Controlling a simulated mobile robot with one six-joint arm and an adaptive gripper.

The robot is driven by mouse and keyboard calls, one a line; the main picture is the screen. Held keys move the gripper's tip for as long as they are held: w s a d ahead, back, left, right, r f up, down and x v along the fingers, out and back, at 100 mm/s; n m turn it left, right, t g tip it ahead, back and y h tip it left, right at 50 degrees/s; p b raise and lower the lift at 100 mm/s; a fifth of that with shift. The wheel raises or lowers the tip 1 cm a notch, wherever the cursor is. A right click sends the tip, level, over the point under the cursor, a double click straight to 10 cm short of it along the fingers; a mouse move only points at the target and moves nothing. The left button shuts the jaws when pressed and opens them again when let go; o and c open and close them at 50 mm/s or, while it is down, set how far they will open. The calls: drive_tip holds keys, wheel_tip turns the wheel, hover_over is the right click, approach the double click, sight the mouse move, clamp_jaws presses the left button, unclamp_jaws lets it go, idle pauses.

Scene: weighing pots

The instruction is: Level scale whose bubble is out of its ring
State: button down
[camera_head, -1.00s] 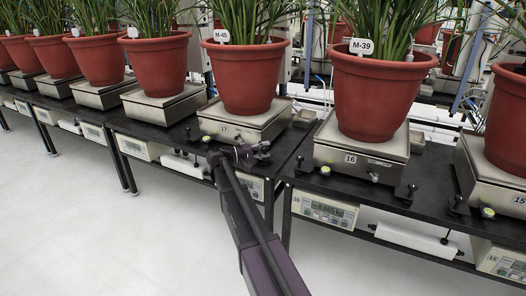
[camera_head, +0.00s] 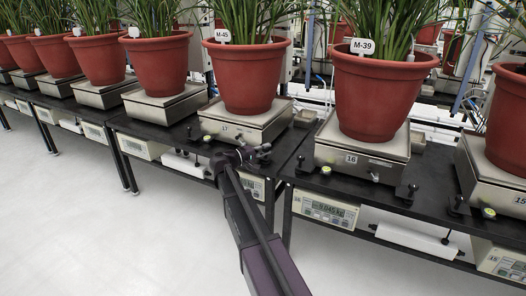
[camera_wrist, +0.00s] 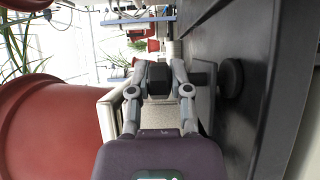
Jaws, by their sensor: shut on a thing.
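Scale 17 (camera_head: 226,126) is a steel platform scale on the black bench, carrying the red pot M-45 (camera_head: 247,75). A small yellow-green bubble level (camera_head: 207,138) sits at its front left; the bubble is too small to place against its ring. My gripper (camera_head: 262,150) is at the front right corner of this scale. In the wrist view my gripper (camera_wrist: 160,72) is shut on a dark levelling-foot knob (camera_wrist: 158,76) beside the scale's metal side (camera_wrist: 112,112). A round black pad (camera_wrist: 231,78) shows just right of the fingers. The pot (camera_wrist: 40,125) fills the left.
Scale 16 (camera_head: 352,159) with pot M-39 (camera_head: 380,95) stands to the right, its readout (camera_head: 326,211) below the bench edge. Scale 15 (camera_head: 490,185) is farther right. More potted scales line the left. The pale floor (camera_head: 90,220) in front is clear.

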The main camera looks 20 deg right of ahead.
drive_tip(key=n+t+y, duration=0.1)
drive_tip(key=n+t, duration=0.1)
drive_tip(key=t, duration=0.1)
drive_tip(key=n+t+y, duration=0.1)
drive_tip(key=n+t, duration=0.1)
drive_tip(key=t, duration=0.1)
drive_tip(key=shift+s+d+n+t, duration=0.15)
drive_tip(key=shift+n+t, duration=0.15)
drive_tip(key=shift+t, duration=0.1)
drive_tip(key=shift+w+n+t+y, duration=0.2)
drive_tip(key=shift+n+t+y, duration=1.7)
drive_tip(key=shift+t, duration=0.5)
